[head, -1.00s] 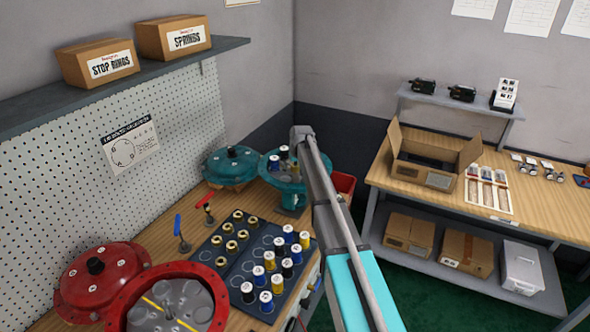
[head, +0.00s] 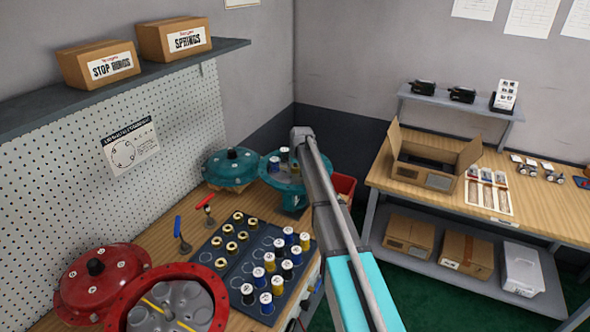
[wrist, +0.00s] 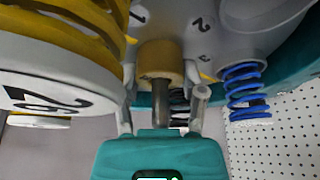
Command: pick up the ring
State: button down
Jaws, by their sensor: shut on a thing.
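A tan, brass-coloured ring (wrist: 160,63) shows in the wrist view, around or in front of a grey rod (wrist: 160,100). My gripper (wrist: 162,98) is shut on it, a finger on either side. It is inside or right at the teal round housing (head: 268,172), beside a blue spring (wrist: 245,90) and a yellow spring (wrist: 75,35) with a white numbered cap. In the head view my arm hides the gripper and the ring. Several similar brass rings (head: 231,247) sit in the dark tray (head: 230,270) on the wooden bench.
Capped springs (head: 268,280) stand in the tray's right part. A red open housing (head: 205,275) and red cover (head: 85,290) are front left. A teal cover (head: 230,170) stands left of the teal housing. A red bin (head: 344,186) is behind my arm.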

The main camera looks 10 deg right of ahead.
jog(key=shift+r, duration=0.1)
notch_tip(320, 180, up, 10)
jog(key=p, duration=1)
dwell(0.9)
